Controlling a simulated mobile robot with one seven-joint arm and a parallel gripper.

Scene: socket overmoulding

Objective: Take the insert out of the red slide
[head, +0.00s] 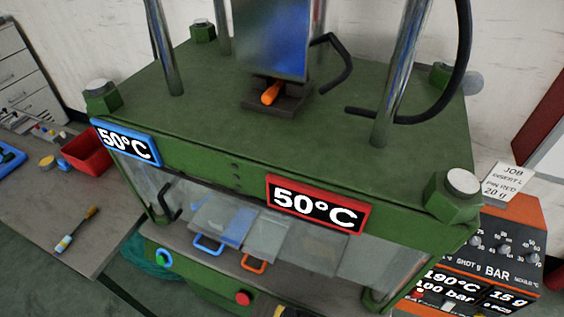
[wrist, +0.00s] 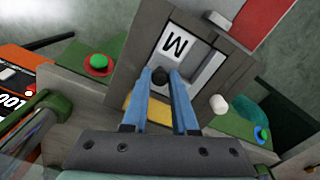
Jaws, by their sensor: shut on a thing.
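The tips are over a grey slide (wrist: 150,42) with a pale recessed plate (wrist: 185,52) lettered M. The fingers hide part of the plate, and I cannot tell whether the piece still touches it. A red and a white patch show at the top right. In the head view an orange-red handle (head: 253,265) and a blue handle (head: 207,245) stick out of the green press. My gripper is not clear there.
The green press (head: 270,130) fills the head view, with steel columns and blue and red 50°C displays. A red bin (head: 87,152) and a brush (head: 77,230) lie on the left bench.

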